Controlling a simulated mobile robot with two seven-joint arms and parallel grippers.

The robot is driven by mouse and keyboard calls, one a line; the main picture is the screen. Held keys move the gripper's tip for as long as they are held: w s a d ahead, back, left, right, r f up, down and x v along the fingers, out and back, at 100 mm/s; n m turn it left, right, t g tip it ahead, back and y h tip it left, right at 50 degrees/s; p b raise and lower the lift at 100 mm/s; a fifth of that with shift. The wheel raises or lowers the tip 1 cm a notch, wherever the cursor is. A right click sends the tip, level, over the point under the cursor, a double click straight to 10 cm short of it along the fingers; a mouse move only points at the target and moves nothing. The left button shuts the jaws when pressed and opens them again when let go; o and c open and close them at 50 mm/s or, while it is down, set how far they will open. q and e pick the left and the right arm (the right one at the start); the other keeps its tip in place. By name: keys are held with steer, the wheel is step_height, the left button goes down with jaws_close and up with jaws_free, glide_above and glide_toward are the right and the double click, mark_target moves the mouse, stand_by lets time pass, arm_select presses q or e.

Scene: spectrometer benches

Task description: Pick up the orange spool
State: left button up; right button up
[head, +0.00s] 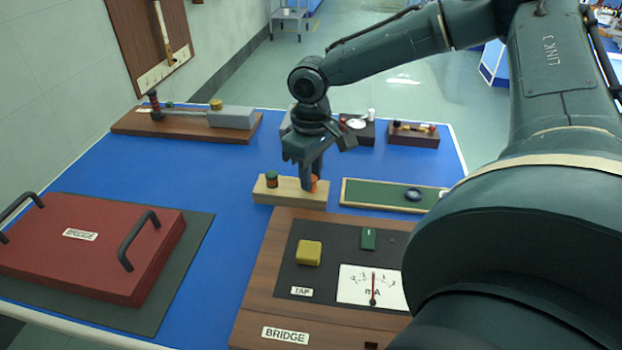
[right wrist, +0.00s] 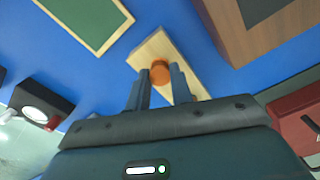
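The orange spool (head: 315,183) stands at the right end of a pale wooden block (head: 290,195) on the blue bench, partly hidden by my right gripper in the head view. My right gripper (head: 309,178) points down over it. In the right wrist view the orange spool (right wrist: 160,72) shows between the two fingertips, which are apart with narrow gaps beside it; the gripper looks open. A dark green-topped spool (head: 272,180) stands at the block's left end. My left gripper is not in view.
A brown BRIDGE board (head: 255,310) with a meter and yellow knob lies just in front of the block. A green tray (head: 370,194) lies to its right. A red lidded case (head: 90,245) is at left. Bare blue bench lies left of the block.

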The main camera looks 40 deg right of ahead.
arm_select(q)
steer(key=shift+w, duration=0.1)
arm_select(e)
jaws_close()
